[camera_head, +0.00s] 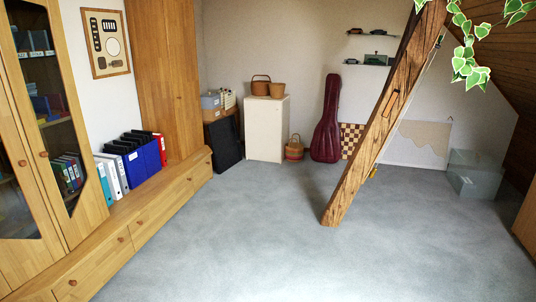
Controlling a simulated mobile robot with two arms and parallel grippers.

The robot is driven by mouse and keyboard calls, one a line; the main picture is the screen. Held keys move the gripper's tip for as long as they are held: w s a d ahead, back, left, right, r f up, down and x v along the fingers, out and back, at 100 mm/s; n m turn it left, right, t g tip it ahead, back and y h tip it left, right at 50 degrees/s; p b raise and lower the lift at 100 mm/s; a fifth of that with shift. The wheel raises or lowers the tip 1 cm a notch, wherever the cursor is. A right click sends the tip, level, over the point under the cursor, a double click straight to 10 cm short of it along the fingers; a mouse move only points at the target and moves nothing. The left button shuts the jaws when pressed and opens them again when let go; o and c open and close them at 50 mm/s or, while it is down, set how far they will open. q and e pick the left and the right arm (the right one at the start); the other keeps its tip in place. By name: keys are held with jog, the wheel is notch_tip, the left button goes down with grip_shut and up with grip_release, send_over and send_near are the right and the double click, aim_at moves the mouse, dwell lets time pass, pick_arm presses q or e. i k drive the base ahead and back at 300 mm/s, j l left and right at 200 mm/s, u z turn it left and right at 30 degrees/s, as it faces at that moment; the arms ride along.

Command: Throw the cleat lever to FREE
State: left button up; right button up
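A slanted timber brace (368,140) runs from the floor near the middle right up to the top edge of the view. A small orange-brown fitting with a dark edge (390,103) sits on the brace's face about halfway up; I cannot tell whether it is the cleat lever or which way it is set. A thin pale line, perhaps a cord, runs along the right side of the brace. A small yellow thing (373,173) shows behind the brace's lower part. Neither of my grippers is in view.
Grey carpet (250,235) lies clear in front of the brace. A wooden cabinet with a low ledge (130,235) lines the left. Leaves (468,60) hang at top right.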

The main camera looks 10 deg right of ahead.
aim_at(437, 46)
jog(key=i+z, duration=0.45)
jog(key=i, duration=0.3)
jog(key=i+j+z, duration=0.2)
jog(key=i+z, duration=0.2)
jog(key=i, duration=0.35)
jog(key=i+l+z, duration=0.35)
jog(key=i, duration=0.6)
jog(key=i+z, duration=0.3)
jog(key=i, duration=0.6)
jog(key=i+j+z, duration=0.2)
jog(key=i+z, duration=0.15)
jog(key=i, duration=0.6)
